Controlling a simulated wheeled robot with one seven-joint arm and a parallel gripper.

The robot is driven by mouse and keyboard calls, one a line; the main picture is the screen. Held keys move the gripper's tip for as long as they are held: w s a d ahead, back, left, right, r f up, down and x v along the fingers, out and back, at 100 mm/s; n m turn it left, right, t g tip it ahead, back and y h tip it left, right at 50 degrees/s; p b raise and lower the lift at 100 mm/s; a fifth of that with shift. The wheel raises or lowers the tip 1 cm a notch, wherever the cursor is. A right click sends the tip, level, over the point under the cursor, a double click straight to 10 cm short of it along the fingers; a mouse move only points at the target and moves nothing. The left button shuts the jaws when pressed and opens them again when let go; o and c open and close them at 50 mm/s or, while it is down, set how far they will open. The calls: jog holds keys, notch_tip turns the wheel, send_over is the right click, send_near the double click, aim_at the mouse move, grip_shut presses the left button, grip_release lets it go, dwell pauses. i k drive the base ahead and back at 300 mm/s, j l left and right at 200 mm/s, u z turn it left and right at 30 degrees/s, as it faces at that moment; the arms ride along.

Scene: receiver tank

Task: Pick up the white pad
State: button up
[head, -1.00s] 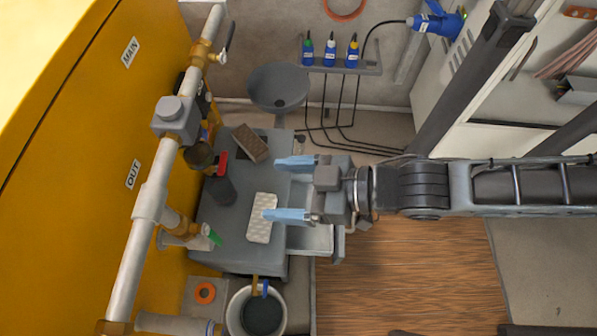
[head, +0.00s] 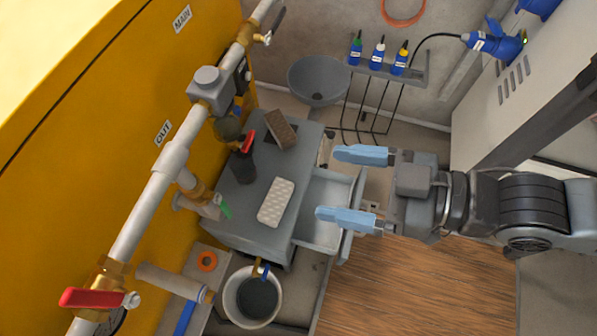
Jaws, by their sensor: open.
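The white pad (head: 276,202) is a pale, textured, rounded rectangle lying flat on the grey top of the cabinet (head: 240,224), near its right edge. My gripper (head: 350,188) has two light blue fingers pointing left, spread wide with nothing between them. It is to the right of the pad, over the open drawer's side, and apart from the pad. The pad is fully in view. How high the fingers are above the cabinet top is hard to tell.
A brown block (head: 281,134) and a dark bottle (head: 242,165) stand on the cabinet behind the pad. An open drawer (head: 322,221) juts right. A bucket (head: 251,297) stands in front. White pipework with valves (head: 168,165) runs along the yellow tank at left.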

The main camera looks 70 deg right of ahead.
aim_at(271, 210)
jog(key=k+j+z, duration=0.5)
jog(key=k, duration=0.25)
jog(key=j+z, duration=0.15)
jog(key=j, duration=0.3)
jog(key=k+j+z, duration=0.2)
jog(key=j, duration=0.2)
jog(key=k+j+z, duration=0.15)
jog(key=j, duration=0.3)
jog(key=j+z, duration=0.2)
jog(key=j, duration=0.2)
jog(key=k, duration=0.05)
